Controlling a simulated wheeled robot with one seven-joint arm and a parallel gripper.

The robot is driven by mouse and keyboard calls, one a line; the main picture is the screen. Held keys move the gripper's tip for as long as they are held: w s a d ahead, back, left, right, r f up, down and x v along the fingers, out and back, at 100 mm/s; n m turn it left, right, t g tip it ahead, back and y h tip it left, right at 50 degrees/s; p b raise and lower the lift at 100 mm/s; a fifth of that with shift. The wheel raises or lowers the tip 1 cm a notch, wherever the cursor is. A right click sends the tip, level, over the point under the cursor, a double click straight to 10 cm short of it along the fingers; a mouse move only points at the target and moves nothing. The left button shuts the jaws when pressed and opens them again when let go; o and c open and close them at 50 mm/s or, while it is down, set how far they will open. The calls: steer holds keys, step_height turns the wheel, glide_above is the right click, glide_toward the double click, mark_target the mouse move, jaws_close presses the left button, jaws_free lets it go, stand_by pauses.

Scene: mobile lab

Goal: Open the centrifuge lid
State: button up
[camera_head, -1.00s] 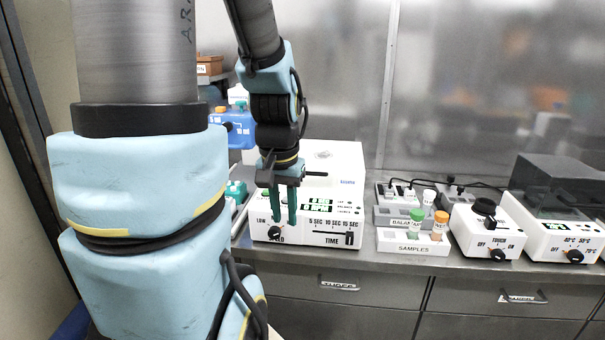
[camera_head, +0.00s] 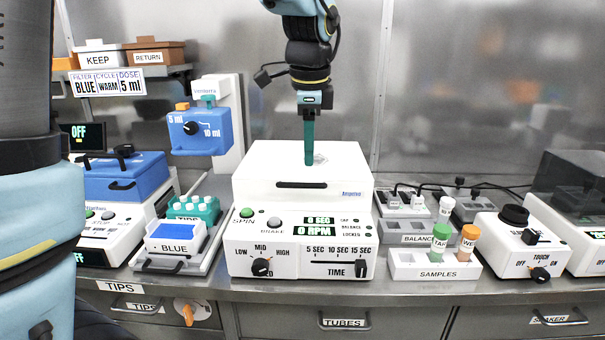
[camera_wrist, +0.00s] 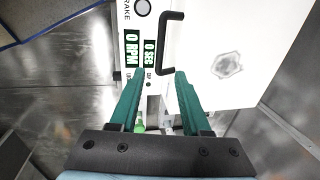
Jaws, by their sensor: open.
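The white centrifuge (camera_head: 299,262) stands on the bench with its lid (camera_head: 340,190) down. A dark bar handle (camera_head: 309,185) runs along the lid's front. In the wrist view the lid (camera_wrist: 235,70) fills the upper right, and the handle (camera_wrist: 168,45) stands out from its edge, just beyond the fingertips. My gripper (camera_head: 309,163) points down over the lid in the head view; its fingers overlap there, and the height gap is hard to judge. In the wrist view my gripper (camera_wrist: 156,75) has its two green fingers apart with nothing between them.
A samples rack (camera_head: 434,272) with capped tubes stands right of the centrifuge, and a shaker (camera_head: 512,245) beyond it. A metal wall stands behind.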

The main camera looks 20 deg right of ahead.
mark_target(310, 185)
steer(key=f, duration=0.4)
steer(key=w+f, duration=0.1)
steer(key=f, duration=0.2)
steer(key=shift+w+d+p, duration=0.1)
steer(key=shift+d+p, duration=0.25)
steer(key=shift+p, duration=0.05)
steer(key=shift+c, duration=0.3)
jaws_close()
stand_by(0.6)
